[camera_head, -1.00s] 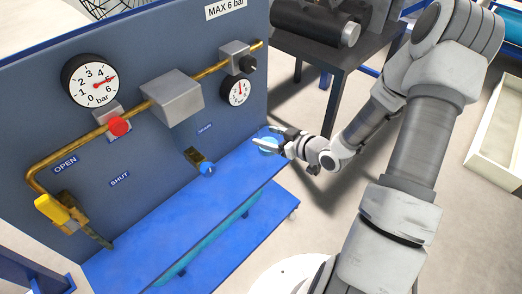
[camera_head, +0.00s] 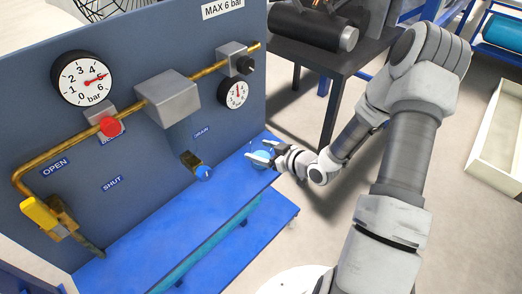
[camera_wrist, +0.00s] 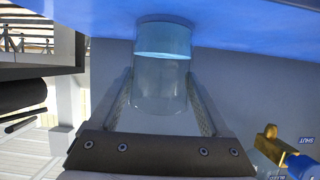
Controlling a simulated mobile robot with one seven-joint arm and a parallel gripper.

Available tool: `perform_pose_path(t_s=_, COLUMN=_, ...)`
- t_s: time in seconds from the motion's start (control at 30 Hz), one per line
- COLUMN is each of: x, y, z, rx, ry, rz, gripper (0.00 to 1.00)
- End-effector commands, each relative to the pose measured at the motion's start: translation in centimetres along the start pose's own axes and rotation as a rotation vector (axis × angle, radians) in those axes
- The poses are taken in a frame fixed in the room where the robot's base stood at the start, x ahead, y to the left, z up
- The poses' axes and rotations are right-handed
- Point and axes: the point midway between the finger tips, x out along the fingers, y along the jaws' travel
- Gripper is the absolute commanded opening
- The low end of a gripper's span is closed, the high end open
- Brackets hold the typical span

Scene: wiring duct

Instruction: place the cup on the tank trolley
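The cup (camera_wrist: 162,82) is clear, with light-blue liquid in its base end, and shows inverted in the wrist view. My gripper (camera_wrist: 161,78) has one finger along each side of it, and the fingers appear to be shut on the cup. The cup's base end overlaps the blue trolley top; I cannot tell whether it touches. In the head view, my gripper (camera_head: 265,152) and the cup (camera_head: 261,160) are small, over the far right end of the blue tank trolley (camera_head: 130,249). The fingers partly hide the cup there.
The pressure panel (camera_head: 140,160) stands along the trolley's back edge, with gauges, brass piping and a yellow valve handle (camera_head: 39,216). A blue knob (camera_head: 204,173) juts over the trolley. A dark table (camera_head: 335,60) is behind my gripper. The trolley's front middle is clear.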

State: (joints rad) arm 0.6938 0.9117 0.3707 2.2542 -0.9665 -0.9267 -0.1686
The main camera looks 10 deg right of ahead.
Motion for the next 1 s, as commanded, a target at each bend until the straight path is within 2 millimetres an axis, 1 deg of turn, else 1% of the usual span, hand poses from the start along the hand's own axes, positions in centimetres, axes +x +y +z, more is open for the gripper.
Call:
perform_pose_path(t_s=0.03, x=0.0, y=0.0, z=-0.1, rx=0.0, ry=0.0, rz=0.0, gripper=0.92)
perform_pose_path(t_s=0.07, x=0.0, y=0.0, z=-0.1, rx=0.0, ry=0.0, rz=0.0, gripper=0.97)
perform_pose_path(t_s=0.1, x=0.0, y=0.0, z=-0.1, rx=0.0, ry=0.0, rz=0.0, gripper=1.0)
perform_pose_path(t_s=0.3, x=0.0, y=0.0, z=-0.1, rx=0.0, ry=0.0, rz=0.0, gripper=1.0)
perform_pose_path(t_s=0.43, x=-0.4, y=0.0, z=-0.6, rx=0.0, ry=0.0, rz=0.001, gripper=1.0)
perform_pose_path(t_s=0.57, x=-2.7, y=0.2, z=-0.6, rx=0.001, ry=-0.001, rz=0.004, gripper=1.0)
perform_pose_path(t_s=0.8, x=-8.0, y=0.2, z=-0.6, rx=0.001, ry=-0.002, rz=0.005, gripper=1.0)
perform_pose_path(t_s=0.9, x=-9.8, y=0.1, z=-0.6, rx=0.002, ry=0.0, rz=0.004, gripper=1.0)
perform_pose_path(t_s=1.0, x=-11.1, y=0.1, z=-0.5, rx=0.001, ry=-0.001, rz=0.003, gripper=1.0)
